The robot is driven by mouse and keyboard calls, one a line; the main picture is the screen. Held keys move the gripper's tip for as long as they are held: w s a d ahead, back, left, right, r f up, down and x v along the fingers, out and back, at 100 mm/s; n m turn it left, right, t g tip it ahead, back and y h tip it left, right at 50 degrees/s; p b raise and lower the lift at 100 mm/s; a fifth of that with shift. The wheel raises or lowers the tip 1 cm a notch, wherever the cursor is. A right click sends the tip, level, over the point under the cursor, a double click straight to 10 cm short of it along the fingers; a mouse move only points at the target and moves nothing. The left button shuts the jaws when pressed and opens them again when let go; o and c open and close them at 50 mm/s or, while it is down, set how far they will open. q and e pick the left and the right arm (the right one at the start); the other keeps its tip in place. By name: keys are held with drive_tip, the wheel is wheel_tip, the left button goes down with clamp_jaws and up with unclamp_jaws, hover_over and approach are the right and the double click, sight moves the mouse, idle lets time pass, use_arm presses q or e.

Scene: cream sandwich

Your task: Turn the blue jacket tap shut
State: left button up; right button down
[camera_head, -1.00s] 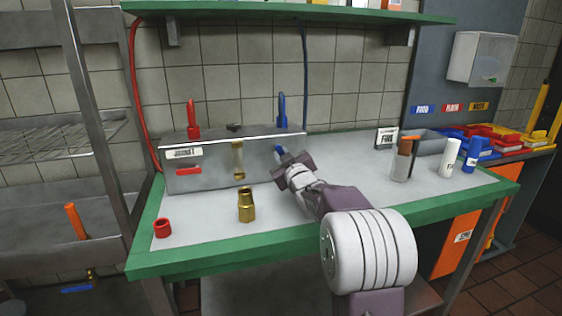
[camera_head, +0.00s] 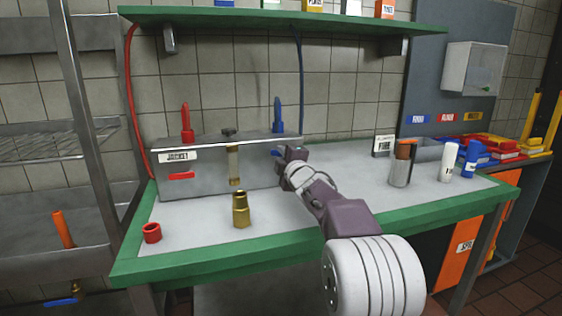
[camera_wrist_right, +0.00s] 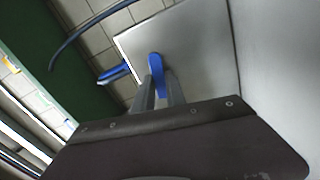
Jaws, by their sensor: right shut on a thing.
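The jacket box (camera_head: 215,181) is a grey metal box with a "JACKET" label at the back of the bench. The blue jacket tap (camera_head: 276,153) is on its front face near the right end, mostly hidden by my right gripper (camera_head: 284,153). In the right wrist view the blue tap lever (camera_wrist_right: 156,66) sits between the two fingertips of my right gripper (camera_wrist_right: 160,88), which is shut on it. A red tap lever (camera_head: 181,176) lies level on the left of the front face. My left gripper is out of view.
Upright red (camera_head: 187,122) and blue (camera_head: 278,114) fittings stand behind the box top. A brass fitting (camera_head: 241,210) and a red ring (camera_head: 152,233) stand in front on the bench. A tool cup (camera_head: 400,172) and white bottle (camera_head: 450,160) are at right.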

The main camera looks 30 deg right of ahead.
drive_tip(key=shift+n+b, duration=0.3)
drive_tip(key=shift+n, duration=0.7)
drive_tip(key=c, duration=1.4)
unclamp_jaws()
drive_tip(key=shift+r, duration=0.1)
drive_tip(key=shift+o, duration=0.2)
drive_tip(key=shift+s, duration=0.15)
drive_tip(key=v, duration=0.9)
drive_tip(key=shift+p, duration=0.3)
drive_tip(key=shift+r, duration=0.1)
